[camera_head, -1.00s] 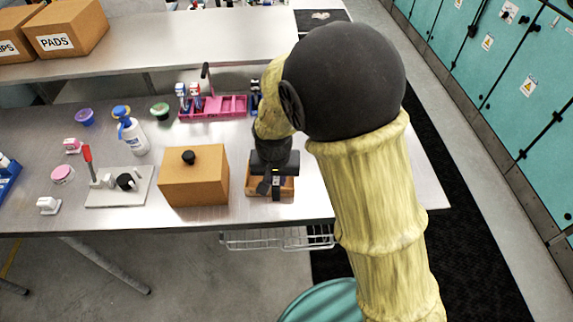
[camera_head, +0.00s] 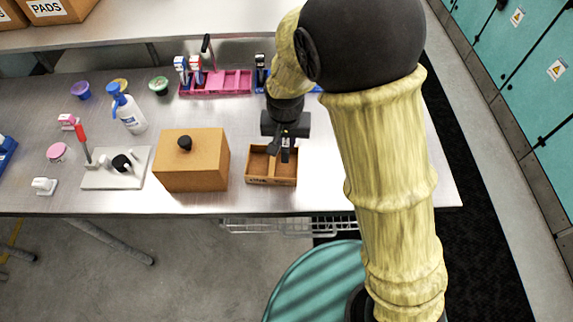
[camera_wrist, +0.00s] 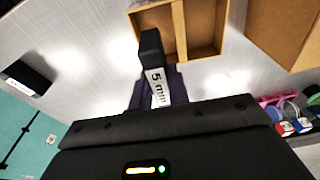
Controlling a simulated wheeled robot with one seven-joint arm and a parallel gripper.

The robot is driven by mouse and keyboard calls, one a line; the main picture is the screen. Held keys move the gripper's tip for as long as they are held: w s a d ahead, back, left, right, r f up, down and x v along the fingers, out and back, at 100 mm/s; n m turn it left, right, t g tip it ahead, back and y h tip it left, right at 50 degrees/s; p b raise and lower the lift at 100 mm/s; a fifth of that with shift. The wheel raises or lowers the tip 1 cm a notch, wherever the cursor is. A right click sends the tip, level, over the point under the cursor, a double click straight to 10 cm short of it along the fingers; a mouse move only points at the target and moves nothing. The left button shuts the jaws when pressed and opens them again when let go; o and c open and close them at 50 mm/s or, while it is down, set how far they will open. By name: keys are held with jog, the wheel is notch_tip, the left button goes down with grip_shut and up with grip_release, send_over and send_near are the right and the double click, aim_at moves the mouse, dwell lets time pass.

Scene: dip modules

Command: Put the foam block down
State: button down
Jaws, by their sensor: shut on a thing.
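The foam block (camera_wrist: 150,48) is a small black block with a white "5 mm" label, seen in the wrist view. My gripper (camera_wrist: 158,90) is shut on it. In the head view, my gripper (camera_head: 286,148) points down at the far right part of a small two-compartment wooden tray (camera_head: 258,181), with the dark block between its fingers. The block appears to be above the tray, but its exact height is hard to tell. The tray also shows in the wrist view (camera_wrist: 181,30), beyond the block; the compartments I can see look empty.
A brown box with a black knob (camera_head: 192,165) stands just left of the tray. A pink rack (camera_head: 215,83) stands behind. A white board with a red-handled tool (camera_head: 118,168) and a spray bottle (camera_head: 128,112) are farther left. A dark labelled thing (camera_wrist: 30,74) lies on the table.

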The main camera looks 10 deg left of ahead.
jog(key=shift+f+p, duration=0.4)
jog(key=shift+f, duration=2.35)
jog(key=shift+f+p, duration=0.4)
jog(key=shift+f, duration=1.7)
jog(key=shift+f, duration=0.1)
jog(key=c, duration=1.7)
grip_release()
jog(key=shift+o, duration=0.4)
